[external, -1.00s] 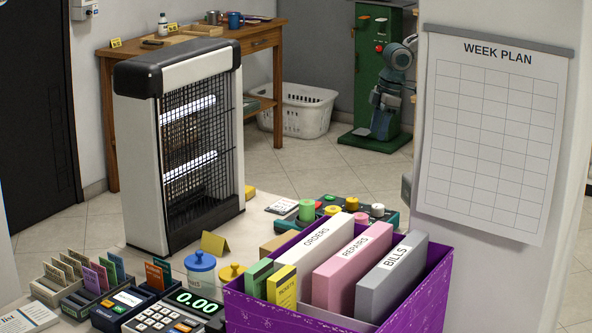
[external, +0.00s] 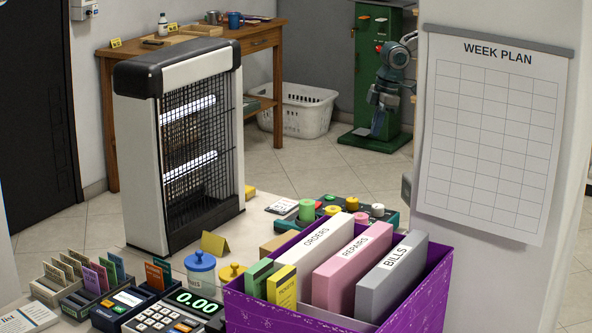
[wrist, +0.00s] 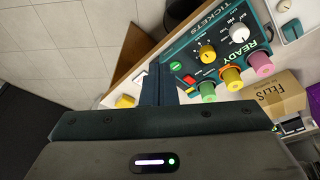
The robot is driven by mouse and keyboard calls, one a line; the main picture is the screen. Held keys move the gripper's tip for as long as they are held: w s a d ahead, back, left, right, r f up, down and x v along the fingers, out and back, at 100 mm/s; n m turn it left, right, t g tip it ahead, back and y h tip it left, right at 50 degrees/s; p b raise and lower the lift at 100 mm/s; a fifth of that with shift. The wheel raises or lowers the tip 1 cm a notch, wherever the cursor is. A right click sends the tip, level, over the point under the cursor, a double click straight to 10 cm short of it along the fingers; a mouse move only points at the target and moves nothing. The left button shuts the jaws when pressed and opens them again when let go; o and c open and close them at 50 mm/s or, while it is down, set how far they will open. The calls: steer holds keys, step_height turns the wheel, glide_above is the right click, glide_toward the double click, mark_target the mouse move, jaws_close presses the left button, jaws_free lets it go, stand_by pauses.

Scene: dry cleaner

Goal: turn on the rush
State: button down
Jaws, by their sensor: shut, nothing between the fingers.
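A teal control panel (wrist: 222,48) lettered TICKETS and READY lies on the counter. It has a green button (wrist: 176,66), a red switch (wrist: 188,78), a yellow knob (wrist: 207,54), a white knob (wrist: 239,33), and green, yellow and pink posts along one edge. I cannot read any RUSH label. The panel also shows in the external view (external: 392,219), partly hidden by the purple box. My gripper (wrist: 161,72) is shut and empty, its tips beside the panel's green-button end in the wrist view. In the external view my gripper (external: 377,127) points down, beyond the counter.
A purple box (external: 400,300) of binders stands in front of the panel. A cardboard box (wrist: 272,95) sits beside the colored posts. A week-plan board (external: 492,140) hangs on the pillar at right.

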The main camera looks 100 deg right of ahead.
steer(key=w+a+r+n+g+p, duration=0.1)
steer(key=w+a+r+n, duration=0.1)
steer(key=w+n, duration=0.45)
steer(key=n+g+h+p, duration=0.1)
steer(key=n+g+p, duration=0.25)
steer(key=n, duration=1.65)
glide_above(317, 203)
steer(key=w+a, duration=0.1)
step_height(317, 203, down, 3)
steer(key=shift+f+t, duration=0.15)
steer(key=shift+t, duration=0.2)
steer(key=shift+f, duration=0.1)
steer(key=f, duration=0.4)
steer(key=f+p, duration=0.1)
steer(key=f, duration=0.4)
steer(key=s+d+f, duration=0.1)
steer(key=f, duration=0.3)
steer(key=shift+s+f, duration=0.1)
steer(key=shift+f, duration=0.25)
steer(key=shift+d+f, duration=0.1)
